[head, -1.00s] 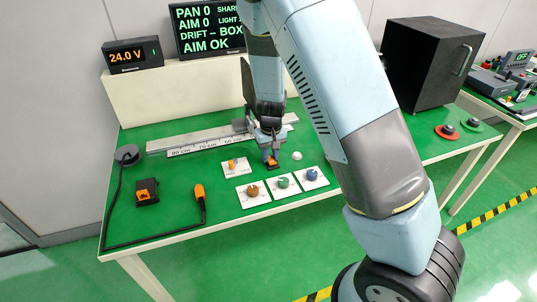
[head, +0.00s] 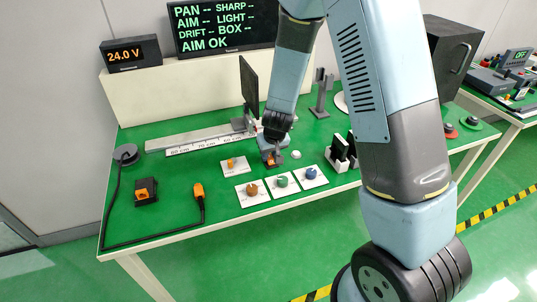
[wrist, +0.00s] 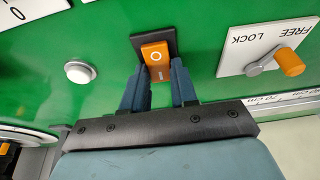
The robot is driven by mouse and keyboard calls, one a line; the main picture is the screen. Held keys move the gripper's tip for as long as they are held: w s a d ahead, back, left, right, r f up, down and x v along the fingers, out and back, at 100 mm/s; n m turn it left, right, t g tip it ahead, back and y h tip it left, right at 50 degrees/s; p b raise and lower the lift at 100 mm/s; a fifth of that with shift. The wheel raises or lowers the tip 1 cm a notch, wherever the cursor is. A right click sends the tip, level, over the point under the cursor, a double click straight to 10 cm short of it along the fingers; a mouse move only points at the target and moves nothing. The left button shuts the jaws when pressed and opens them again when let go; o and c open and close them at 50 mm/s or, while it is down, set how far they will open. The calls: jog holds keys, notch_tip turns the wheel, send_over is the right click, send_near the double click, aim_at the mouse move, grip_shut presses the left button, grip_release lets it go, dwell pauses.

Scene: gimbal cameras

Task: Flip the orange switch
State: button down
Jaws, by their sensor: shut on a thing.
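The orange switch (wrist: 155,55) is a rocker with an "O" mark, set in a black base (wrist: 140,44) on the green bench. In the wrist view, my gripper (wrist: 158,78) has one finger on each side of the switch's near end and is shut on it. In the head view, my gripper (head: 270,149) points down at the switch (head: 272,160), which is partly hidden by the fingers.
A FREE/LOCK plate with an orange lever (wrist: 288,62) and a white button (wrist: 79,72) flank the switch. Three knob plates (head: 282,182) lie in front. A ruled rail (head: 195,143) lies behind, with a dark upright panel (head: 249,85). A white-and-black holder (head: 341,153) stands right.

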jog(key=shift+s, duration=0.1)
jog(key=c, duration=0.9)
grip_release()
jog(key=shift+r, duration=0.2)
jog(key=shift+v, duration=6.65)
jog(key=shift+d, duration=0.1)
jog(key=s+d+r+m+y, duration=0.1)
jog(key=s+d+r, duration=0.35)
jog(key=r, duration=0.35)
jog(key=s+d+r+m+y, duration=0.1)
jog(key=s+d+r, duration=0.3)
jog(key=d+r, duration=0.25)
jog(key=s+d+r+h, duration=0.1)
jog(key=s+d+r, duration=0.1)
jog(key=s, duration=0.2)
jog(key=s+d+r+t+h, duration=0.1)
jog(key=s+d+r, duration=0.1)
jog(key=s+r, duration=0.1)
jog(key=s+d+r+m+t+h, duration=0.1)
jog(key=s+d+r, duration=0.1)
jog(key=s, duration=0.4)
jog(key=shift+r, duration=0.55)
